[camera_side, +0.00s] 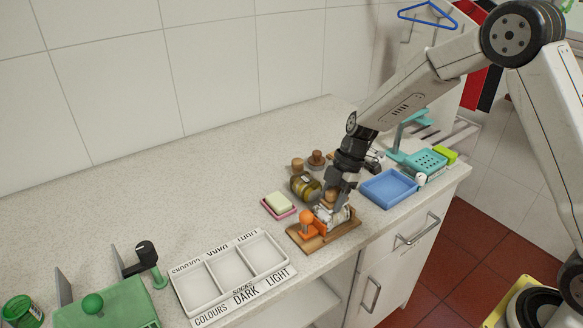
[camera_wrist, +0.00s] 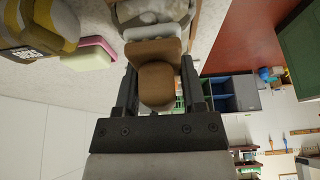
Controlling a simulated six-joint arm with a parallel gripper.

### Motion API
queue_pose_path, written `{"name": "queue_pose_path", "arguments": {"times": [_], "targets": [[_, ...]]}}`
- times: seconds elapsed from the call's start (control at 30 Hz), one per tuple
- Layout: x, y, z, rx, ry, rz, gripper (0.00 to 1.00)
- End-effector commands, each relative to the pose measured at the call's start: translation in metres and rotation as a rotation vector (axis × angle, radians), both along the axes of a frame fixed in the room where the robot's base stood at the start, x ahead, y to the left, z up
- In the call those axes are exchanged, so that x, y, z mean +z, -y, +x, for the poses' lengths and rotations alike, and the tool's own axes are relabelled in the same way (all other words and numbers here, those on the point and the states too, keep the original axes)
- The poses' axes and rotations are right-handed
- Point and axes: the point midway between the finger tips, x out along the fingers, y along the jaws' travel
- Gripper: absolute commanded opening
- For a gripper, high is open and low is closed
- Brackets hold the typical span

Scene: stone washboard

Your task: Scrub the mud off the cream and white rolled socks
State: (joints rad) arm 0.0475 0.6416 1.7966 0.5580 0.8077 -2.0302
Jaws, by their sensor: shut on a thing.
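My gripper (camera_side: 333,192) is shut on the wooden knob (camera_wrist: 157,85) of a scrubbing brush. The brush's wooden block (camera_wrist: 150,52) and pale bristles (camera_wrist: 152,33) show past the fingers in the wrist view. The bristles are at or very near a whitish-grey bundle (camera_wrist: 152,11), which looks like the rolled socks; I cannot tell if they press on it. In the side view the bundle (camera_side: 341,216) is on the wooden board (camera_side: 318,241), beside an orange clamp-like piece (camera_side: 307,222), and is largely hidden by my gripper. Mud on it is not clearly visible.
An olive-yellow banded item (camera_side: 306,186) and a pink dish with pale soap (camera_side: 279,204) lie left of the board. Wooden knobs (camera_side: 317,158) stand behind. A blue tray (camera_side: 388,188) is right. A labelled sorting tray (camera_side: 203,289) is at the front left. The back-left counter is clear.

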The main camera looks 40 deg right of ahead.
Motion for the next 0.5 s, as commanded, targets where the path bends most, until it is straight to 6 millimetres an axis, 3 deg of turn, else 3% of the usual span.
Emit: {"name": "queue_pose_path", "arguments": {"times": [0.23,0.5], "targets": [[0.0,0.021,0.0,-0.001,0.0,0.0,0.0],[0.029,0.019,0.0,0.001,0.002,-0.001,0.0]]}}
